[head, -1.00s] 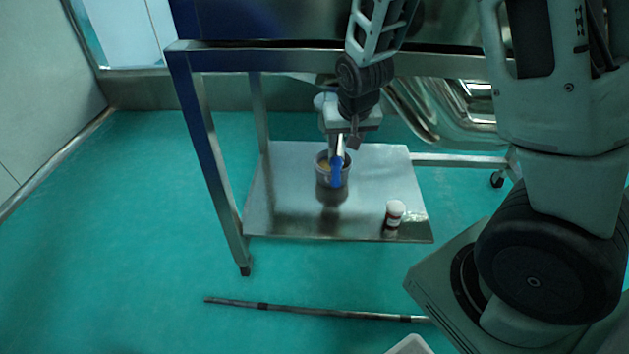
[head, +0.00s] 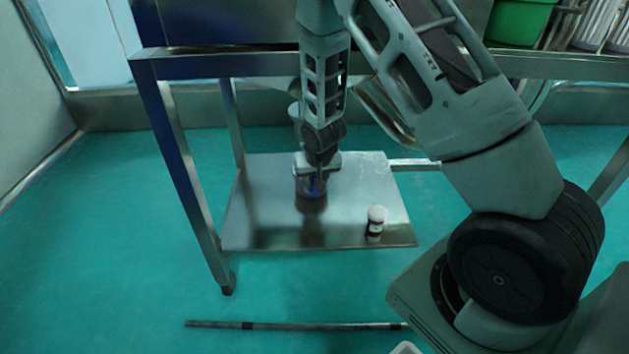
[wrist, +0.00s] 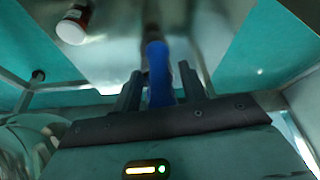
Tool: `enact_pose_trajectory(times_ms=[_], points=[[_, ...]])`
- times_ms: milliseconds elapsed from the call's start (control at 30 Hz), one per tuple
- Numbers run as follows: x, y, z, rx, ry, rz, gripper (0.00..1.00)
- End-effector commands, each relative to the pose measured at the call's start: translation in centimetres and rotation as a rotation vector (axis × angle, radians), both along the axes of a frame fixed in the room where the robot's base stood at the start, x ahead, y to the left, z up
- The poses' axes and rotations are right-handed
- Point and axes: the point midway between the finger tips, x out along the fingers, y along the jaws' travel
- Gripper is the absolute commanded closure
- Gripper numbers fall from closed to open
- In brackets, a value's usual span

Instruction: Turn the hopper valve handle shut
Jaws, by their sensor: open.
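The blue valve handle (wrist: 158,72) stands between the two dark fingers of my gripper (wrist: 160,82) in the wrist view. The fingers are open, one on each side of it; I cannot tell whether either touches it.
A table leg (head: 190,185) stands at left. A metal bar (head: 290,326) lies on the green floor in front.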

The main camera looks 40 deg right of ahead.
Motion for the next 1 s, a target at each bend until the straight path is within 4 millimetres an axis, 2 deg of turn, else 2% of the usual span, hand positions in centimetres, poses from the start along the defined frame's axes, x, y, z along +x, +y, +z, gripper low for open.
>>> enact_pose_trajectory(times_ms=[367,400,533,1000], points=[[0.25,-0.07,-0.58,0.001,0.0,0.0,0.58],[0.25,-0.07,-0.58,0.001,0.0,0.0,0.63],[0.24,-0.08,-0.58,0.0,0.0,0.0,0.99],[0.29,0.11,-0.44,-0.056,0.036,0.006,1.0]])
